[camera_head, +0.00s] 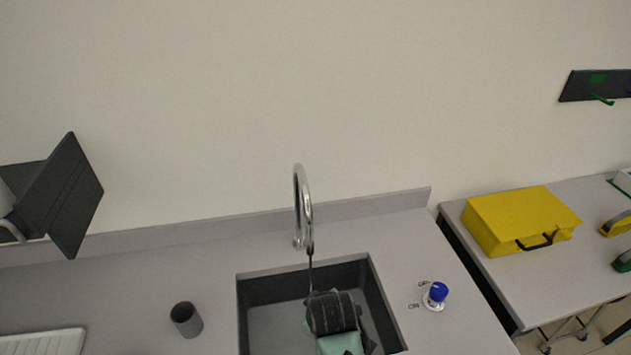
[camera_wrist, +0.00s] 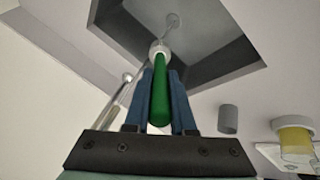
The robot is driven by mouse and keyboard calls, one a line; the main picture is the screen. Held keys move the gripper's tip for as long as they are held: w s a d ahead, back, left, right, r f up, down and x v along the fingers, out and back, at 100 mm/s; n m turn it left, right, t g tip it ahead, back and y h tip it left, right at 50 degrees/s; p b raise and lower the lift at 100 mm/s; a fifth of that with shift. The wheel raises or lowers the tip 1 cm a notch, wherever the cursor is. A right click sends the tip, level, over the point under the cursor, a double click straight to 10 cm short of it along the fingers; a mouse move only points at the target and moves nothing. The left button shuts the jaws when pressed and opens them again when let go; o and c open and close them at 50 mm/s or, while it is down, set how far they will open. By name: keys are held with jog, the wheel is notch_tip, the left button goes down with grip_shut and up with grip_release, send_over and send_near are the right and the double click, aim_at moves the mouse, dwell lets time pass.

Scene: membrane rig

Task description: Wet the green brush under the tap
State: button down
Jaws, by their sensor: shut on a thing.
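The green brush (camera_wrist: 160,95) is held lengthwise between the blue fingers of my gripper (camera_wrist: 160,76). Its pale head (camera_wrist: 158,50) points away from the wrist, towards the sink basin. In the head view my gripper (camera_head: 332,312) is over the sink (camera_head: 262,320), and its body hides the brush. The chrome tap (camera_head: 304,205) arches over the back of the sink, just behind my gripper. A thin dark line hangs below the spout; I cannot tell whether it is water. The blue tap knob (camera_head: 437,292) stands on the counter right of the sink, beside OFF and ON labels.
A grey cup (camera_head: 186,319) stands left of the sink, near a white ribbed tray (camera_head: 45,342). A dark panel (camera_head: 62,195) juts out at the left. A yellow case (camera_head: 520,220) lies on the right table. A yellow-banded container (camera_wrist: 295,142) shows in the wrist view.

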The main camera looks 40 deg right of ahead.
jog(key=p+v, duration=0.2)
jog(key=shift+s+a+p, duration=0.15)
jog(key=shift+a+p, duration=0.05)
jog(key=shift+p, duration=0.1)
jog(key=s+a+r+p, duration=0.2)
jog(key=p, duration=0.1)
jog(key=shift+s+r, duration=0.2)
jog(key=shift+s, duration=0.2)
dwell(0.7)
